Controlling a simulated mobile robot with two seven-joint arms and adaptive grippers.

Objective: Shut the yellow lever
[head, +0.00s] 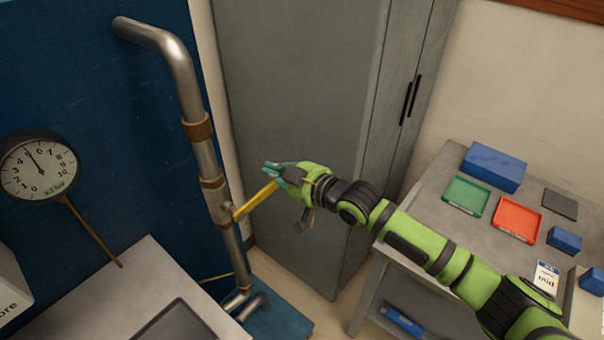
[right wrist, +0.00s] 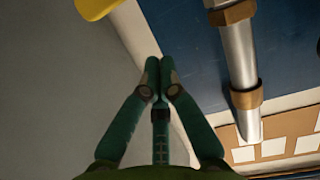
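The yellow lever (head: 256,201) sticks out to the upper right from the brass valve fitting on the vertical steel pipe (head: 208,160). In the head view its outer end meets the outline of my right gripper (head: 272,168). In the right wrist view the two teal fingers (right wrist: 160,72) are together at the tips with nothing between them. A yellow piece, likely the lever, shows at the top left of that view (right wrist: 96,8), apart from the fingertips. Whether any part of the gripper touches the lever cannot be told. My left gripper is not in view.
A pressure gauge (head: 38,168) is on the blue panel (head: 100,120) at left. A grey cabinet (head: 300,90) stands behind my right gripper. A side table (head: 455,165) at right holds a green tray (head: 467,196), a red tray (head: 516,217) and blue boxes.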

